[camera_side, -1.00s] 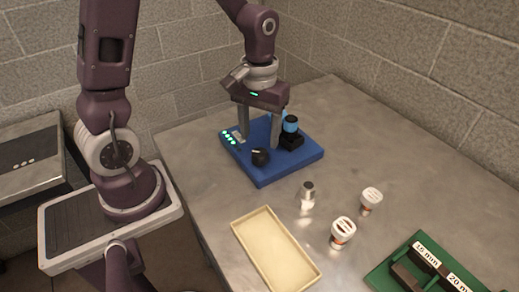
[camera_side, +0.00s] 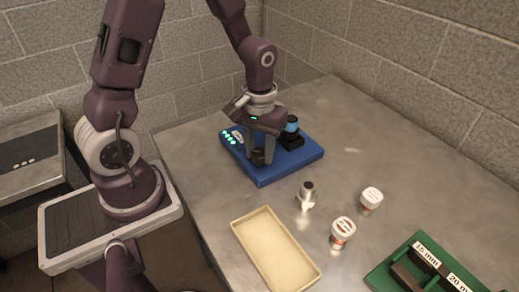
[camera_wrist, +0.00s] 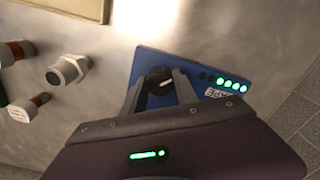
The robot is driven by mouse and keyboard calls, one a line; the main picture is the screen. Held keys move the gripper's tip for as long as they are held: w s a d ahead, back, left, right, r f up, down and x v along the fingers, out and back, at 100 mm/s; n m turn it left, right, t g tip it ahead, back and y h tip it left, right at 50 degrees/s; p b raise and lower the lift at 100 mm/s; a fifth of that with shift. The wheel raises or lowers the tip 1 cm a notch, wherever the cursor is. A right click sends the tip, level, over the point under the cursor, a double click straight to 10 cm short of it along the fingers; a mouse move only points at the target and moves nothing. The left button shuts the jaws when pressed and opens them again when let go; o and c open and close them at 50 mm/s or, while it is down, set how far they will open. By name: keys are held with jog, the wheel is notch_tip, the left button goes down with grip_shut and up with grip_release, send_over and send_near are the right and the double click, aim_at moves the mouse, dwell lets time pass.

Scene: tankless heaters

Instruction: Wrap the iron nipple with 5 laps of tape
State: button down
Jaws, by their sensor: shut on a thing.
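My gripper (camera_side: 264,152) is shut on the black knob (camera_side: 257,157) at the front of the blue taping device (camera_side: 279,169). In the wrist view the knob (camera_wrist: 158,82), with a pale pointer mark, sits between the two fingers (camera_wrist: 158,92). Several green lights (camera_wrist: 228,83) are lit beside a "TAPE" label; a couple of dots next to them are dark. A blue cylinder (camera_side: 291,124) with a dark top stands in a black holder (camera_side: 291,141) on the device.
A shallow beige tray (camera_side: 241,228) lies at the front. Two white-capped containers with orange bands (camera_side: 342,232) (camera_side: 371,200) stand to the right of it. A green rack (camera_side: 383,277) labelled 15 mm and 20 mm is at the front right. The table's back right is clear.

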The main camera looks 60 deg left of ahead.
aim_at(259, 152)
jog(key=m, duration=0.4)
jog(key=c, duration=0.9)
grip_release()
jog(key=shift+c, duration=0.2)
notch_tip(259, 152, up, 6)
jog(key=shift+r, duration=0.55)
